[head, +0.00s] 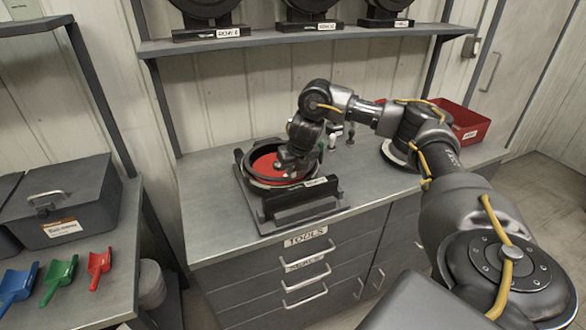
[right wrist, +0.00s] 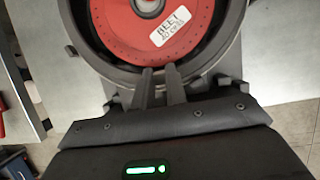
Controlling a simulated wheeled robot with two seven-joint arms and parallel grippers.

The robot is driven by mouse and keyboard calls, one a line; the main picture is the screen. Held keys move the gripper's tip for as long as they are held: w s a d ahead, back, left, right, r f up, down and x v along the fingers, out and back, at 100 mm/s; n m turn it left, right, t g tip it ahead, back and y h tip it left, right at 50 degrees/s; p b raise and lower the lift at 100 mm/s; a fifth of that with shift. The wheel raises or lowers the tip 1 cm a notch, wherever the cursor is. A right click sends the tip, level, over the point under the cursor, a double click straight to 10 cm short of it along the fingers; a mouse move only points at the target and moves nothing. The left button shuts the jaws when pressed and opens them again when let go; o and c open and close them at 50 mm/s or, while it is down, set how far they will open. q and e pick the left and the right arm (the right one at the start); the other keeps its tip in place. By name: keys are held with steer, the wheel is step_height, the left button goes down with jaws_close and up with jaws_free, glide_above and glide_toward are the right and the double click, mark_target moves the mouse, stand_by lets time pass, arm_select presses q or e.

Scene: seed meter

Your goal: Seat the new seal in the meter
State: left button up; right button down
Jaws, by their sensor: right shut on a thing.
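The seed meter is a dark round housing (head: 240,166) on a black stand (head: 300,205) on the grey counter. It also shows in the right wrist view (right wrist: 225,75). A red disc (head: 264,163) lies inside it, labelled "BEET" in the right wrist view (right wrist: 190,40). A dark ring runs around the disc; I take it for the seal (right wrist: 118,60), but its edges are hard to tell apart from the housing. My right gripper (right wrist: 160,72) is at the near rim, its fingers close together and shut on what looks like this ring. My left gripper is not in view.
A red bin (head: 470,128) stands at the counter's right. A shelf (head: 270,40) above holds several dark round units. At left are a grey case (head: 75,200) and blue, green and red scoops (head: 60,278). The counter left of the meter is clear.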

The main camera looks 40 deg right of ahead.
steer(key=shift+r+p, duration=0.1)
steer(key=shift+p, duration=0.2)
stand_by(0.7)
steer(key=shift+f, duration=1.2)
stand_by(1.2)
steer(key=shift+f, duration=0.25)
stand_by(1.3)
steer(key=c, duration=1.3)
jaws_free()
steer(key=shift+c, duration=0.2)
steer(key=shift+c, duration=0.3)
